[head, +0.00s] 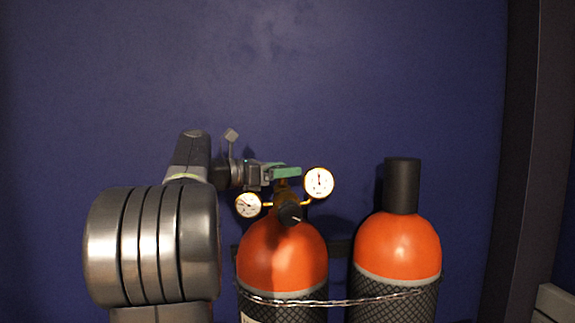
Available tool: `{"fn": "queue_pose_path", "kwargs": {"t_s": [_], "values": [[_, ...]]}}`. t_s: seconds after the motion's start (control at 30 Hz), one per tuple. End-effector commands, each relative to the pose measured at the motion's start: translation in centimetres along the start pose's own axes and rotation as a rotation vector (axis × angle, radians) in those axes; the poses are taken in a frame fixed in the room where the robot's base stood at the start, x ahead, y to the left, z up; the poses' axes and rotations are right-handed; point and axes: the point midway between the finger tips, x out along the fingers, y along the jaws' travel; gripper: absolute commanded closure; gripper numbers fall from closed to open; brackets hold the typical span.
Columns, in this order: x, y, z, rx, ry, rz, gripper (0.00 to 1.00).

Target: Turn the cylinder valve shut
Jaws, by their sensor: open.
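The left cylinder (282,257) is orange at the shoulder with a dark mesh sleeve below. A green valve handle (286,171) sits on top of its brass valve. My gripper (268,174) is open and reaches in from the left at the height of the green handle. Its fingertips overlap the handle's left end in the picture. I cannot tell whether they touch it or stand around it. The handle's left end is partly hidden by the gripper.
A second orange cylinder (398,248) with a black cap (402,185) stands to the right. A chain (340,301) crosses both. The blue wall above is clear.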

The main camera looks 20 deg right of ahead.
Motion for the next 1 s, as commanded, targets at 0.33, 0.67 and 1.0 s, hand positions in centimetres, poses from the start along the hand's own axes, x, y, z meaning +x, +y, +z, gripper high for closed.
{"fn": "queue_pose_path", "kwargs": {"t_s": [0.33,0.67,1.0], "values": [[1.8,0.0,0.0,0.001,0.001,0.001,0.3],[1.7,0.0,0.0,0.001,0.0,0.001,0.63],[1.7,0.0,0.0,0.0,0.0,-0.024,0.74]]}}
